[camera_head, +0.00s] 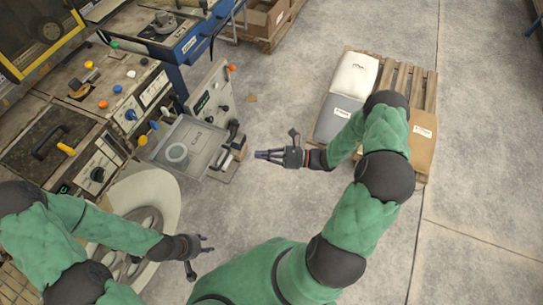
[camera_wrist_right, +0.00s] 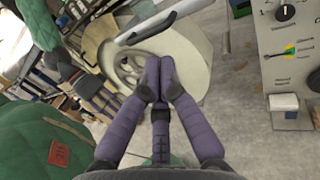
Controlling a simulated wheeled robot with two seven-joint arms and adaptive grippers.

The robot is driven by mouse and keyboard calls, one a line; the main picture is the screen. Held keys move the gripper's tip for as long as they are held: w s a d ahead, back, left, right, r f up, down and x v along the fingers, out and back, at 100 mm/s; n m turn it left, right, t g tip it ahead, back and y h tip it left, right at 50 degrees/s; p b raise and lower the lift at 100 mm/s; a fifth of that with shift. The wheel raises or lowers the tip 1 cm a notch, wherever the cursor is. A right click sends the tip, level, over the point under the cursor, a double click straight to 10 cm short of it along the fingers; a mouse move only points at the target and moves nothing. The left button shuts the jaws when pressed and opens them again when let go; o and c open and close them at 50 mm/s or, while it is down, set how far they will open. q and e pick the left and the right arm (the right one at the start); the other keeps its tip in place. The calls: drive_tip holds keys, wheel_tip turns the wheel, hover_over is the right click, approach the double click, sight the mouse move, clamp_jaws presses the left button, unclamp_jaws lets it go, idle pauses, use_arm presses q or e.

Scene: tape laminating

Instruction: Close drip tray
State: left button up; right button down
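A grey, flat tray (camera_head: 188,147) with a round disc shape in it extends from the machine in the head view; I take it for the drip tray. A pale grey edge (camera_wrist_right: 160,22), perhaps the tray's, crosses the top of the right wrist view. My right gripper (camera_head: 262,155) is right of the tray, apart from it, pointing left. In the right wrist view its fingers (camera_wrist_right: 160,88) meet at the tips with nothing seen between them. My left gripper (camera_head: 207,244) is low in the head view, below the tray, with fingers spread and empty.
The control-panel machine (camera_head: 140,95) fills the left. A pallet (camera_head: 405,75) with sacks stands at the right, behind my right arm. The concrete floor (camera_head: 285,95) between is mostly clear.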

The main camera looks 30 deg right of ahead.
sight(196, 137)
drive_tip(key=b+x, duration=0.1)
drive_tip(key=x, duration=0.6)
drive_tip(key=shift+w+a+b, duration=0.2)
drive_tip(key=shift+a+b, duration=0.15)
drive_tip(key=shift+a, duration=0.05)
drive_tip(key=w+a, duration=0.3)
drive_tip(key=w, duration=0.1)
drive_tip(key=w+a, duration=0.4)
drive_tip(key=w, duration=0.1)
drive_tip(key=w+a+b, duration=0.1)
drive_tip(key=w+a, duration=0.2)
drive_tip(key=w, duration=0.1)
drive_tip(key=shift+w+a, duration=0.2)
drive_tip(key=shift+a, duration=0.1)
drive_tip(key=shift+w+a, duration=0.25)
drive_tip(key=shift+w, duration=0.2)
drive_tip(key=shift+r, duration=0.1)
drive_tip(key=shift+w, duration=0.1)
drive_tip(key=shift+d, duration=0.15)
